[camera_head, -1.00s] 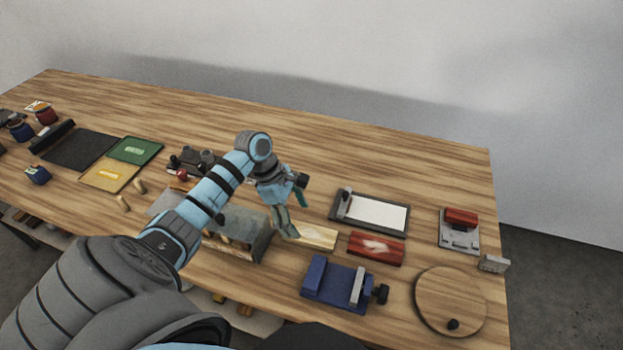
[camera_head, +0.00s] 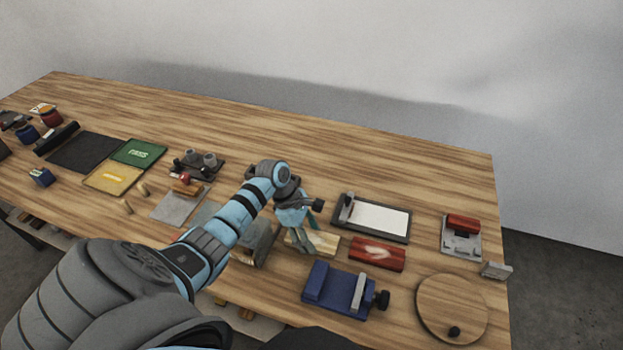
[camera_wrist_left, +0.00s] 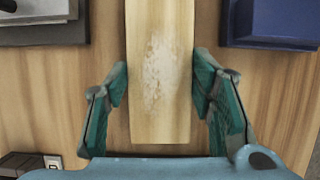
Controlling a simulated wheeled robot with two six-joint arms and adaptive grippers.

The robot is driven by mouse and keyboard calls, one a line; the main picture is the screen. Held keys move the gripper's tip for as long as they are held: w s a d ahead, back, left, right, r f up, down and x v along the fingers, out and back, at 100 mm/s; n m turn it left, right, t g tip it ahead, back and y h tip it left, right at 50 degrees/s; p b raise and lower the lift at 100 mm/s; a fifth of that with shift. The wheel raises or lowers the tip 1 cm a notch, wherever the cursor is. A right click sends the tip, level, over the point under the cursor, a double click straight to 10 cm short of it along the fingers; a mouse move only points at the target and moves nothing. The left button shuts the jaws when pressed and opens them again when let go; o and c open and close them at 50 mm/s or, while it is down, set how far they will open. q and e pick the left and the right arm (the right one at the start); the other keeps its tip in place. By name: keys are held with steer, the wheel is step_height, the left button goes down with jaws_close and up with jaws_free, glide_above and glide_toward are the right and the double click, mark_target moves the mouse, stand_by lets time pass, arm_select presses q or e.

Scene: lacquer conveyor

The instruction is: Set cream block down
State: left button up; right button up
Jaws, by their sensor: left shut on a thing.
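The cream block (camera_head: 326,245) is a pale wooden bar with a whitish mottled patch, between the gray-framed white pad and the blue clamp in the head view. My left gripper (camera_head: 301,243) is shut on it at its left part. In the left wrist view the block (camera_wrist_left: 160,60) runs lengthwise between the two teal fingers of the left gripper (camera_wrist_left: 160,80). The block is low over the wooden table, and I cannot tell whether it touches the top. My right gripper is not in view.
A red block (camera_head: 377,254) lies just right of the cream block. The blue clamp (camera_head: 325,288) stands in front, the white pad (camera_head: 380,217) behind. A gray box (camera_head: 256,243) is close at the left. A round board (camera_head: 450,300) lies at the right.

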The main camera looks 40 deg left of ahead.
mark_target(310, 238)
arm_select(q)
steer(key=shift+r, duration=0.5)
step_height(310, 238, up, 18)
steer(key=b, duration=0.1)
steer(key=shift+f, duration=0.15)
